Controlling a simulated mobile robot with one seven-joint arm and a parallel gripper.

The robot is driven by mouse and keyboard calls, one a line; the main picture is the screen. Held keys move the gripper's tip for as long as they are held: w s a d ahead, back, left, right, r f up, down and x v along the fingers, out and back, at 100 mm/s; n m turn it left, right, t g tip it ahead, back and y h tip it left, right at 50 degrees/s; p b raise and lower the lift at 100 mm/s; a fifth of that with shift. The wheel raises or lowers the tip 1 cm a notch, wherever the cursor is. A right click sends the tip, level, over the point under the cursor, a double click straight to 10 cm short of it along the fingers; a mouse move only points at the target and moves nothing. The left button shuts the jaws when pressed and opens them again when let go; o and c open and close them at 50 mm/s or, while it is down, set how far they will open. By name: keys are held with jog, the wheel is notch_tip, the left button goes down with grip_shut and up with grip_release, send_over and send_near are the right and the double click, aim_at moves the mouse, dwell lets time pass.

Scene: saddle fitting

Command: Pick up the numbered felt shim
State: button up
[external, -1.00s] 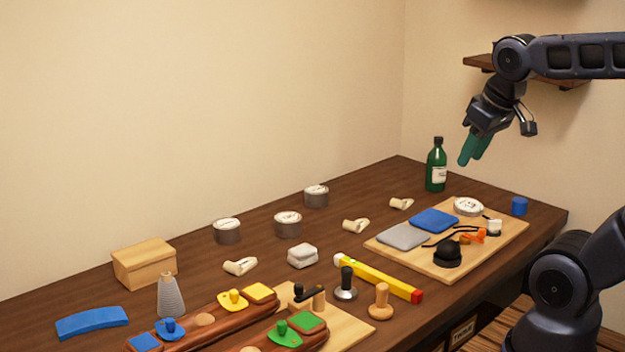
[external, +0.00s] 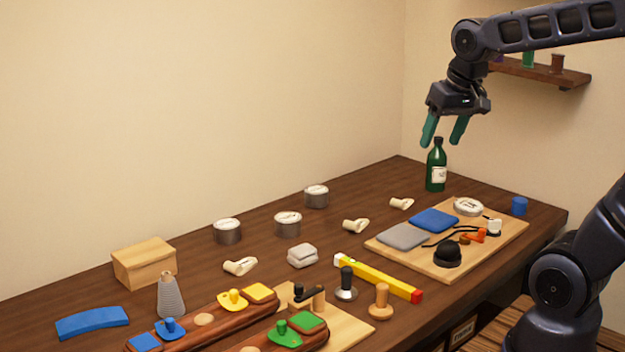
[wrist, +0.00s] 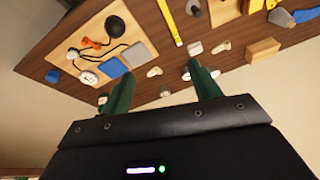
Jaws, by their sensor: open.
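I cannot tell for sure which piece is the numbered felt shim; no number is readable. Small cream pieces lie on the table: a left one (external: 240,266), a middle one (external: 356,226) and a right one (external: 401,204). A flat grey pad (external: 403,236) and a blue pad (external: 434,220) lie on the wooden board; the grey pad (wrist: 133,54) and blue pad (wrist: 112,67) also show in the wrist view. My gripper (external: 442,143) is open and empty, high above the table near the green bottle (external: 437,166). Its green fingers (wrist: 165,85) are spread in the wrist view.
The wooden board (external: 480,256) also carries a round labelled disc (external: 468,206), a black knob (external: 447,254) and cords. Several round tins, such as one (external: 316,196), stand behind. A yellow level (external: 378,278) lies in front. The back edge of the table is mostly clear.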

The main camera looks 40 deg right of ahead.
jog(key=w+d+f+m+g, duration=0.1)
jog(key=w+d+f+m, duration=0.15)
jog(key=w, duration=0.85)
jog(key=m+g, duration=0.3)
jog(key=m, duration=0.7)
send_over(353, 221)
notch_tip(353, 221, down, 21)
jog(key=shift+w+d+f, duration=0.1)
jog(key=shift+f, duration=5)
jog(key=c, duration=1.1)
